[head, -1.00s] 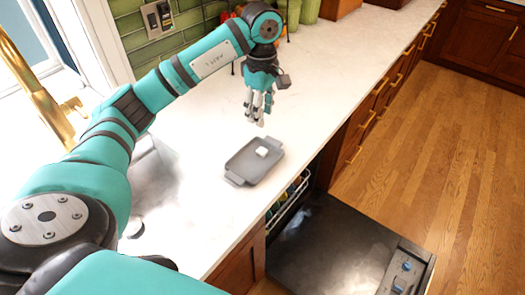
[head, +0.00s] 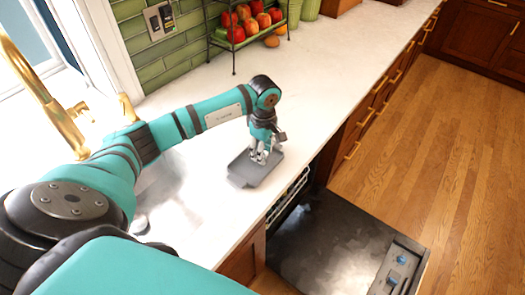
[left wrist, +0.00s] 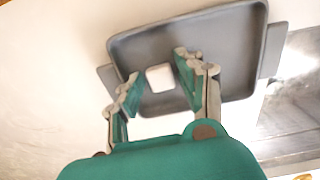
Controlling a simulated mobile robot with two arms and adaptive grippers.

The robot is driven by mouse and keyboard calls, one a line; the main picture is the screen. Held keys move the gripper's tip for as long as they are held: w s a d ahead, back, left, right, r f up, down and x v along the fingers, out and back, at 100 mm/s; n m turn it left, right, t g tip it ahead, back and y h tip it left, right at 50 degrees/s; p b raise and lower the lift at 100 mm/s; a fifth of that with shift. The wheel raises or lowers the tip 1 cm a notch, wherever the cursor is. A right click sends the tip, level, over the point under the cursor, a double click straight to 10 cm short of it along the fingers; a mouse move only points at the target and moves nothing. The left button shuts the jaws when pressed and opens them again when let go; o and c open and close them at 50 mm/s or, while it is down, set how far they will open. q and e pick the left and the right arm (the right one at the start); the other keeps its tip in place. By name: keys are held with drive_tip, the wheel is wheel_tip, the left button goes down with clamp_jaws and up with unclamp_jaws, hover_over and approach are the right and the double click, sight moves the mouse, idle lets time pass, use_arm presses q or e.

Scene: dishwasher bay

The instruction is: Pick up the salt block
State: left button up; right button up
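The salt block (left wrist: 160,77) is a small white block with rounded corners, lying in a grey tray (left wrist: 218,28) in the left wrist view. The tray (head: 240,180) sits on the white counter in the head view, where my gripper mostly hides the block. My left gripper (head: 260,158) points down over the tray. In the left wrist view its fingers (left wrist: 158,70) are apart, one on each side of the block, with gaps visible between them and it. Whether the fingertips are level with the block is hard to tell. My right gripper is not in view.
A dark wire rack (head: 235,40) with red fruit stands at the back against the green tiles. A gold faucet (head: 45,95) is at the left. The dishwasher door (head: 335,245) hangs open below the counter edge. The counter (head: 330,65) beyond the tray is clear.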

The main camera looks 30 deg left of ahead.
use_arm(q)
drive_tip(key=c, duration=0.7)
drive_tip(key=shift+o, duration=0.2)
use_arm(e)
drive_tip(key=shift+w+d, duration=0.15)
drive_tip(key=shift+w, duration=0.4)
use_arm(q)
drive_tip(key=shift+r, duration=0.1)
